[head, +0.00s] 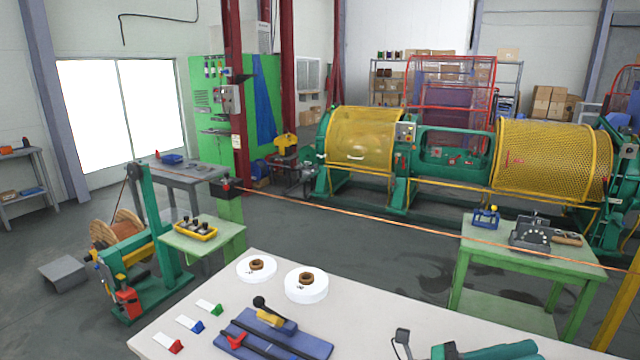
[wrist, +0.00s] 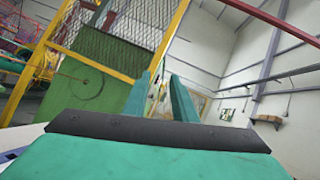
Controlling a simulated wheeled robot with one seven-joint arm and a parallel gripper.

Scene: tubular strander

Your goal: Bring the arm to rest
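My gripper (wrist: 160,92) shows in the wrist view as two teal fingers beyond a dark bar and a teal body. The fingers stand apart with a gap between them, and I see nothing held there. The wrist view is tilted and looks past the fingers at a yellow mesh guard (wrist: 125,35), a green panel (wrist: 85,88) and the pale wall. In the head view a teal part shows at the bottom edge, right of the middle; I cannot tell for sure whether it is my arm. The rest of my arm is not clearly seen.
A pale worktop (head: 400,325) fills the front of the head view. A green bench (head: 530,245) and the strander (head: 360,140) stand beyond.

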